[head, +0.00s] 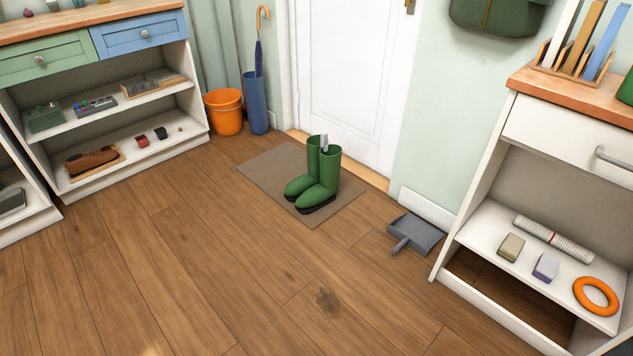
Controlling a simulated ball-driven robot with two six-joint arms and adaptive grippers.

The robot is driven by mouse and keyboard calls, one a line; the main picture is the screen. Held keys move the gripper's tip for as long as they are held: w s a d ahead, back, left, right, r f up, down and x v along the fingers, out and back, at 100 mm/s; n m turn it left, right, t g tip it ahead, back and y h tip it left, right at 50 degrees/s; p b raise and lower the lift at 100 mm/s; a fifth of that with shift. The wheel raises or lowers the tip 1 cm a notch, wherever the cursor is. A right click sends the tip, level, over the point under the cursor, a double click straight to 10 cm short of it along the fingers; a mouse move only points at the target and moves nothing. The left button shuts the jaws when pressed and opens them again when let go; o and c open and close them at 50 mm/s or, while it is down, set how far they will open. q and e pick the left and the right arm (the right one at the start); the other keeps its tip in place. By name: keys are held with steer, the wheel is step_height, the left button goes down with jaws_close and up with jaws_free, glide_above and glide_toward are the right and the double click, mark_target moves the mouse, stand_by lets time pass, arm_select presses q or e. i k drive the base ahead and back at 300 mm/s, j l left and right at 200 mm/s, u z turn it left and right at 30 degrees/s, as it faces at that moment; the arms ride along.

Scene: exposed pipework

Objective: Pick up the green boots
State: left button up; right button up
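A pair of green boots (325,176) with dark soles stands upright on a brown doormat (265,171) in front of the white door. The two boots stand side by side with toes toward the lower left. A small pale grey piece shows at the top between the two shafts; I cannot tell what it is. Neither of my grippers is in the head view.
An orange bucket (224,112) and a blue umbrella stand (256,105) are left of the door. A grey dustpan (417,236) lies right of the mat. Shelf units (103,150) stand left and right (484,190). The wooden floor (215,270) in front is clear.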

mark_target(314, 190)
steer(key=i+j+z, duration=0.45)
steer(key=i+j, duration=0.5)
steer(key=i, duration=0.45)
steer(key=i+j+z, duration=0.5)
steer(key=i+j, duration=0.75)
steer(key=j, duration=0.15)
